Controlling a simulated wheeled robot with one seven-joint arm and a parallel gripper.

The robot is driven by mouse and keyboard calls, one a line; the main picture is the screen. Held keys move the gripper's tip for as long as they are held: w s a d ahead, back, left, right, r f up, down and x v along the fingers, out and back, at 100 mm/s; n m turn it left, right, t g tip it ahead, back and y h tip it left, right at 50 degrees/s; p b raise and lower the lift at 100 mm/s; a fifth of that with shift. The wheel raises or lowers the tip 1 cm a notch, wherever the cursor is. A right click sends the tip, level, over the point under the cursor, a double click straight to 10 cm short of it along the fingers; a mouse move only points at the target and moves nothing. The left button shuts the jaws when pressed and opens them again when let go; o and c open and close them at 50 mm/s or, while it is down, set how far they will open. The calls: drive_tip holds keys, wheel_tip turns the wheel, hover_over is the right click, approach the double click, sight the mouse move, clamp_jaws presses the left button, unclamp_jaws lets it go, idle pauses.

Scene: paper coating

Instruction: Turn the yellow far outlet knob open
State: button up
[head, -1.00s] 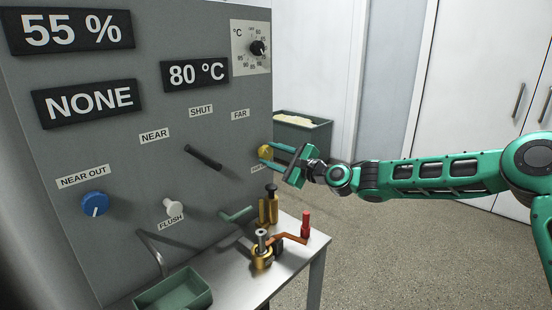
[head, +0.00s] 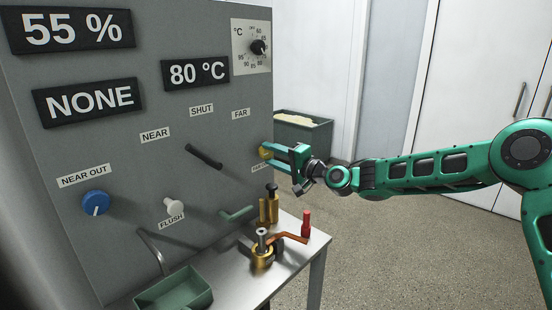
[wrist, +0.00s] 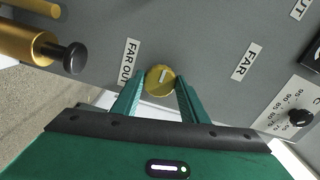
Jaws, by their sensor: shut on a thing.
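The yellow far outlet knob (head: 264,151) sits on the grey panel at its right edge, by the FAR OUT label. In the wrist view the knob (wrist: 160,86) is round with a white mark near its top, pointing up and slightly right in that picture. My gripper (head: 272,157) has a green finger on each side of the knob and is shut on it. In the head view the fingers partly hide the knob and its mark.
A blue NEAR OUT knob (head: 95,203), a white flush knob (head: 173,204) and a dark lever (head: 204,156) are on the panel. Below my gripper, a brass cylinder with a black knob (head: 271,188) and a red-handled valve (head: 306,224) stand at the steel table (head: 312,246).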

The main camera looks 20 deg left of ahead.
drive_tip(key=n, duration=0.6)
drive_tip(key=shift+s+a+f+n, duration=0.25)
drive_tip(key=shift+s+f+n, duration=0.05)
drive_tip(key=shift+s, duration=0.1)
drive_tip(key=n, duration=0.5)
drive_tip(key=shift+w+d+f, duration=0.1)
drive_tip(key=shift+w, duration=0.05)
drive_tip(key=shift+n, duration=0.4)
drive_tip(key=o, duration=1.1)
drive_tip(key=shift+w+d, duration=0.1)
drive_tip(key=shift+w, duration=0.05)
drive_tip(key=shift+d, duration=0.15)
